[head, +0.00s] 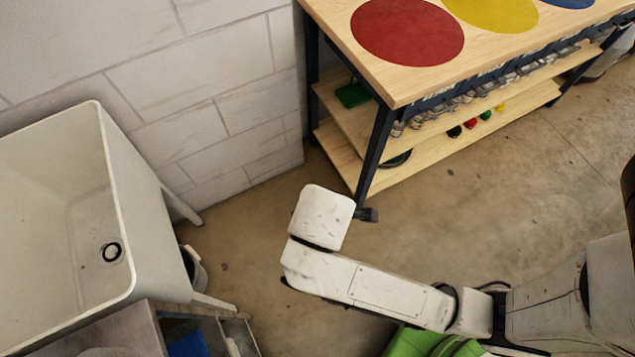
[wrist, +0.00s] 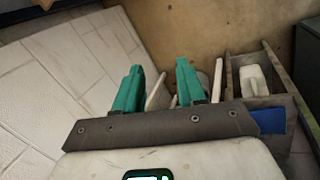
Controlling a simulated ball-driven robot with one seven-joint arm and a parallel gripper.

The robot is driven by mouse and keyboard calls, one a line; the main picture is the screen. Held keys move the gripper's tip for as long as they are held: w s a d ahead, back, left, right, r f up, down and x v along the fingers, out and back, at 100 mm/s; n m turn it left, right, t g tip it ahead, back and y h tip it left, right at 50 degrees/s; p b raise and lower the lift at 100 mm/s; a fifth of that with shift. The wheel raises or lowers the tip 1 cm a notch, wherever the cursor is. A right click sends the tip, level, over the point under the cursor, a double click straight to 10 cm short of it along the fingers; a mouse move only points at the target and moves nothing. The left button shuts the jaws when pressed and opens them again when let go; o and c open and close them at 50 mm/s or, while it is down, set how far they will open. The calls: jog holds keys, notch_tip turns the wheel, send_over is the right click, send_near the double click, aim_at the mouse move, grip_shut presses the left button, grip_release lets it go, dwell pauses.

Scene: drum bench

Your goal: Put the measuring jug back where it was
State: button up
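I cannot make out the measuring jug for certain in either view. My gripper (wrist: 160,65) shows in the wrist view with its two teal fingers apart. Nothing is held between them, and floor and pale thin parts show beyond the gap. In the head view my arm's white end hangs over the floor between the sink and the bench, and the fingers are hidden there. A white object (wrist: 254,78) sits in a grey wooden unit (wrist: 229,75) to the right of the fingers; its kind is unclear.
A white sink (head: 115,190) stands at the left, empty apart from its drain. A grey bucket-like thing (head: 195,270) is under it. A blue object (head: 188,345) is in the grey unit at the bottom. A bench (head: 395,85) with coloured discs and lower shelves stands at upper right. Floor between is clear.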

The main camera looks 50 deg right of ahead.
jog(key=s+d+f+m+g+y, duration=0.2)
jog(key=s+d+m, duration=0.4)
jog(key=s+m, duration=0.2)
jog(key=shift+s+d+f+m, duration=0.2)
jog(key=shift+d+m, duration=0.2)
jog(key=shift+m, duration=0.8)
